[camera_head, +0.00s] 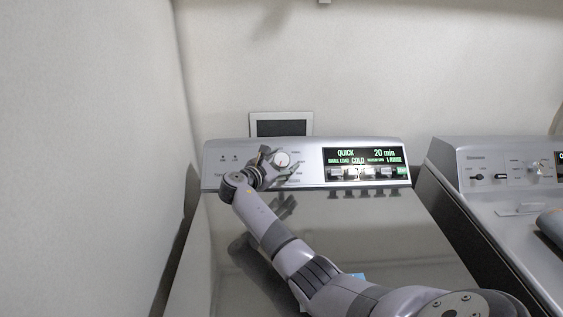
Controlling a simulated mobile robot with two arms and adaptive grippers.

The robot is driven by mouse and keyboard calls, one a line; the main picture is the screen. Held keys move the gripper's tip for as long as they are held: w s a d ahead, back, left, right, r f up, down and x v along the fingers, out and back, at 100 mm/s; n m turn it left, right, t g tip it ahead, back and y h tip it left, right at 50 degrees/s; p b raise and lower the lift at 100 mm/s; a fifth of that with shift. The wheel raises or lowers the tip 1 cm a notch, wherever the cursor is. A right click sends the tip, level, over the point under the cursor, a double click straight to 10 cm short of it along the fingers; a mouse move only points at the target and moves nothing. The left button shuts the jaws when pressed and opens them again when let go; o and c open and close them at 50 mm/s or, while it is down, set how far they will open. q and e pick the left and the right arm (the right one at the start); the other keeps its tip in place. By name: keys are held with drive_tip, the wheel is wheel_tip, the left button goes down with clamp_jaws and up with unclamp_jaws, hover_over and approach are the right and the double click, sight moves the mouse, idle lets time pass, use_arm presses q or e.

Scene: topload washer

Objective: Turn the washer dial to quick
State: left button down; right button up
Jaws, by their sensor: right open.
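The washer (310,227) stands in the middle with its panel (309,147) along the back edge. The white round dial (282,159) with a red mark is on the left half of the panel. The lit display (365,155) reads QUICK, 20 min, COLD, 1 RINSE. My right gripper (281,164) is open at the dial, with its fingers around the left and lower sides. I cannot tell whether the fingers touch the dial. My left gripper is not in view.
A second appliance (505,210) with small knobs stands to the right, a gap apart. A wall rises close on the left. A framed panel (281,125) is on the wall behind the washer. The washer's shiny top is mostly clear beneath my arm.

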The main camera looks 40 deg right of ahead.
sight(278, 163)
drive_tip(key=shift+a, duration=0.1)
drive_tip(key=v, duration=0.7)
drive_tip(key=shift+a, duration=0.15)
idle(0.5)
